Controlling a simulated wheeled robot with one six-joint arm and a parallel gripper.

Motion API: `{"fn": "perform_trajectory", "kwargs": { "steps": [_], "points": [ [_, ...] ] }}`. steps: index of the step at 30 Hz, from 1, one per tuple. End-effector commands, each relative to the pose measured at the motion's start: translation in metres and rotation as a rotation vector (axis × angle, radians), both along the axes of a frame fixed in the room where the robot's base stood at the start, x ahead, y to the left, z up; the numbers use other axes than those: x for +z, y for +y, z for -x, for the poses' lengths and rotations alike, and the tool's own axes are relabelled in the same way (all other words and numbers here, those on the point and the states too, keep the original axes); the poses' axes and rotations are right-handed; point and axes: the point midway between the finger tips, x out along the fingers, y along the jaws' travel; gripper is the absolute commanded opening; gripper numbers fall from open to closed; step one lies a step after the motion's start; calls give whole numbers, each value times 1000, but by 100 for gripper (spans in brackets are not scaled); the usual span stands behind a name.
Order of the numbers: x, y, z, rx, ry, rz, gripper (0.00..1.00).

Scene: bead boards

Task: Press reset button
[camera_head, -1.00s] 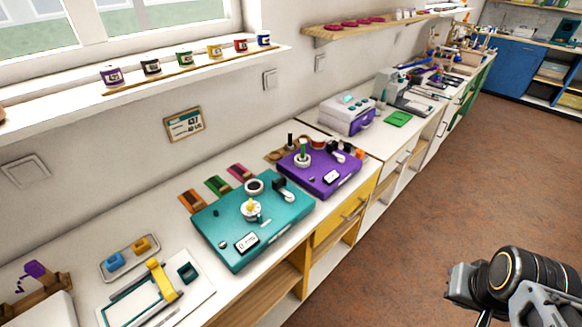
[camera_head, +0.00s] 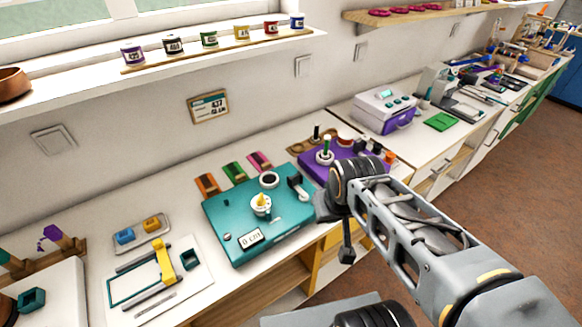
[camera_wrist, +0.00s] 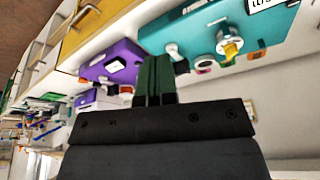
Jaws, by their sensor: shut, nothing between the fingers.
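The teal board (camera_head: 232,215) lies on the white counter. It carries a white dial with a yellow knob (camera_head: 261,203), a dark-centred ring (camera_head: 269,180), a black lever part (camera_head: 295,184) and a small display (camera_head: 250,238). A small round grey button (camera_head: 227,237) sits at its front left corner; I cannot read a reset label on it. The purple board (camera_head: 312,170) is behind to the right, partly hidden by my arm. My gripper (camera_head: 322,206) is beside the teal board's right edge. In the wrist view its dark fingers (camera_wrist: 155,80) are shut and empty.
A tray with blue and yellow blocks (camera_head: 140,235) and a yellow-barred frame (camera_head: 163,264) lie left of the teal board. Orange, green and pink strips lie behind it. A purple-and-white machine (camera_head: 384,110) stands farther right. A shelf of jars (camera_head: 225,57) hangs above.

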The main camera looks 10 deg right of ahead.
Motion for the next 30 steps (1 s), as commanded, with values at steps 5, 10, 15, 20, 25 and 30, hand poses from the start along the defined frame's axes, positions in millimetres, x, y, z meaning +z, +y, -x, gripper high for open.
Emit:
{"fn": "perform_trajectory", "kwargs": {
  "steps": [5,10,15,20,25,30],
  "points": [
    [0,0,0,0,0,0,0],
    [0,0,0,0,0,0,0],
    [1,0,-1,-6,2,-1,0],
    [12,-4,-26,-111,34,-26,0],
    [29,-24,-88,-394,111,-84,0],
    [28,-54,-154,-706,186,-133,0]
  ]
}}
